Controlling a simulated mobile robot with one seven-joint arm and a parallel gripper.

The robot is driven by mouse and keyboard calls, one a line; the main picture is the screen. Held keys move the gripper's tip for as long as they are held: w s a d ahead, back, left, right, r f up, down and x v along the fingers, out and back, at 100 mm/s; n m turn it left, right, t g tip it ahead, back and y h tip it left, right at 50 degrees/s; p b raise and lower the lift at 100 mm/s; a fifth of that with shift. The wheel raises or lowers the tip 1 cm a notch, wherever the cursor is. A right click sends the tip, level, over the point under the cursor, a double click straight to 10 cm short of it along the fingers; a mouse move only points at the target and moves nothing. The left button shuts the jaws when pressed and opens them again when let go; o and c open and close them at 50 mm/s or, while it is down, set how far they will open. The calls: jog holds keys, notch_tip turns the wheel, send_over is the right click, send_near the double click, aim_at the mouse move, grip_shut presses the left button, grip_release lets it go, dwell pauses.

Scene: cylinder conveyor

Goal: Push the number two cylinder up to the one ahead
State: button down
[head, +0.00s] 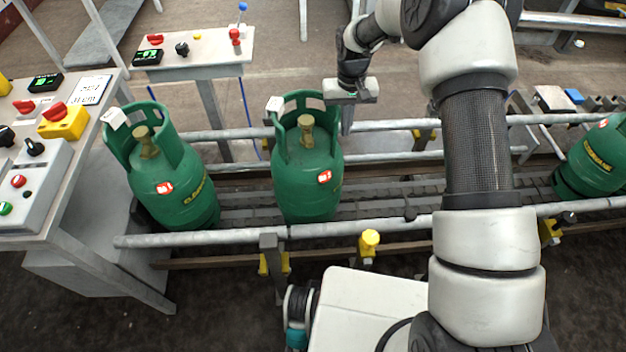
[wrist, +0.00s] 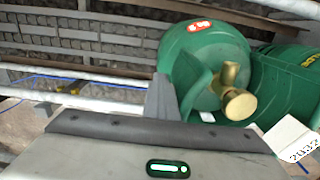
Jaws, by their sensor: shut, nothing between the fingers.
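Three green gas cylinders stand upright on the conveyor (head: 385,188). The middle cylinder (head: 305,185) has a brass valve inside its collar and a red-and-white label whose number I cannot read. It also shows in the wrist view (wrist: 225,45). The left cylinder (head: 180,190) stands a narrow gap away from it; the right cylinder (head: 590,160) is far along the belt and cut off by the picture edge. My gripper (head: 347,98) is shut and empty, just right of and behind the middle cylinder's collar. In the wrist view its fingers (wrist: 160,97) appear beside that collar; contact is unclear.
Metal rails (head: 395,228) run along both sides of the belt, with yellow clamps below the near one. A control desk (head: 70,180) stands at the left and a smaller control stand (head: 205,55) behind. The belt between the middle and right cylinders is clear.

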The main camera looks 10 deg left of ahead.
jog(key=s+a, duration=0.3)
jog(key=a, duration=0.7)
jog(key=s+a+b, duration=0.1)
jog(key=s+a, duration=0.2)
jog(key=a, duration=0.8)
jog(key=shift+a+r, duration=0.15)
jog(key=shift+a, duration=0.1)
dwell(1.4)
jog(key=shift+d, duration=0.2)
notch_tip(320, 180, up, 11)
jog(key=d+p, duration=0.1)
jog(key=p, duration=0.5)
jog(key=shift+w, duration=0.15)
dwell(0.3)
jog(key=shift+d, duration=0.1)
